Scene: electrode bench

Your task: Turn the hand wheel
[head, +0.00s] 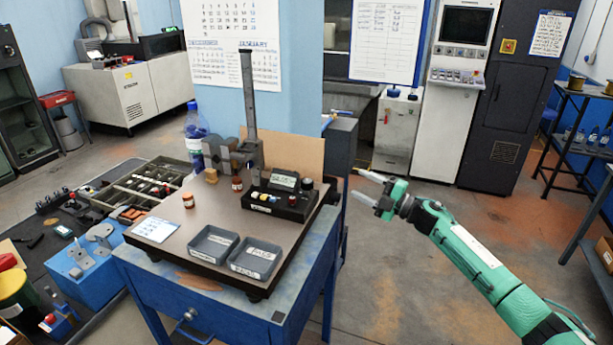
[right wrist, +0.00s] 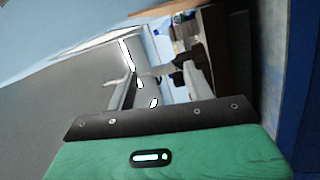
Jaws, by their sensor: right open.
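A small stand with a tall dark upright column (head: 249,95) is on the brown-topped blue bench (head: 205,190). Grey rounded parts (head: 222,152) sit just left of the column's foot. They may include the hand wheel, but I cannot make out its rim or handle clearly. My right gripper (head: 358,186) is open and empty, in the air to the right of the bench and apart from the stand. Its fingers point left toward the bench. In the right wrist view, my green gripper body fills the bottom and the hand wheel cannot be made out. My left gripper is not in view.
A black control box (head: 283,200) with a display stands right of the column's foot. Two grey trays (head: 257,257) lie at the bench front. A water bottle (head: 195,140) and small jars (head: 188,200) stand at the left. Open floor lies around my right arm.

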